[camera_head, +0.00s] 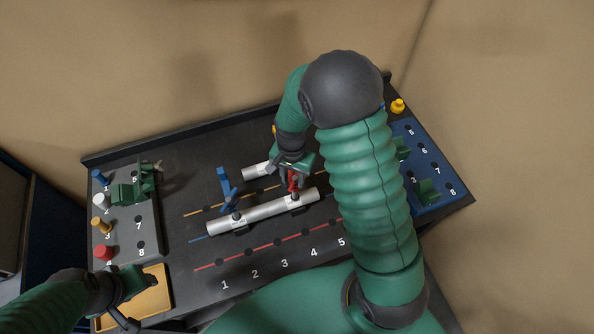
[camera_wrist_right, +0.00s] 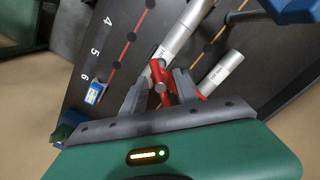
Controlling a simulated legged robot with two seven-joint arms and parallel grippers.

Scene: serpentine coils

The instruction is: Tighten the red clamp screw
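The red clamp screw (camera_head: 293,182) stands at the right end of the front silver pipe (camera_head: 262,211). My right gripper (camera_head: 292,170) reaches down to it from behind. In the right wrist view, the red screw's handle (camera_wrist_right: 159,72) lies between the two spread fingers (camera_wrist_right: 162,80); a red part also shows beyond the right finger. I cannot tell whether either finger touches it. A blue clamp screw (camera_head: 226,186) stands near the pipe's left end. My left gripper (camera_head: 132,297) hangs low at the left, over the tan pad; its opening is unclear.
A second silver pipe (camera_head: 256,171) lies behind the first. A grey panel (camera_head: 149,222) at the left holds coloured knobs and a green part. A blue panel (camera_head: 430,165) with green parts is at the right.

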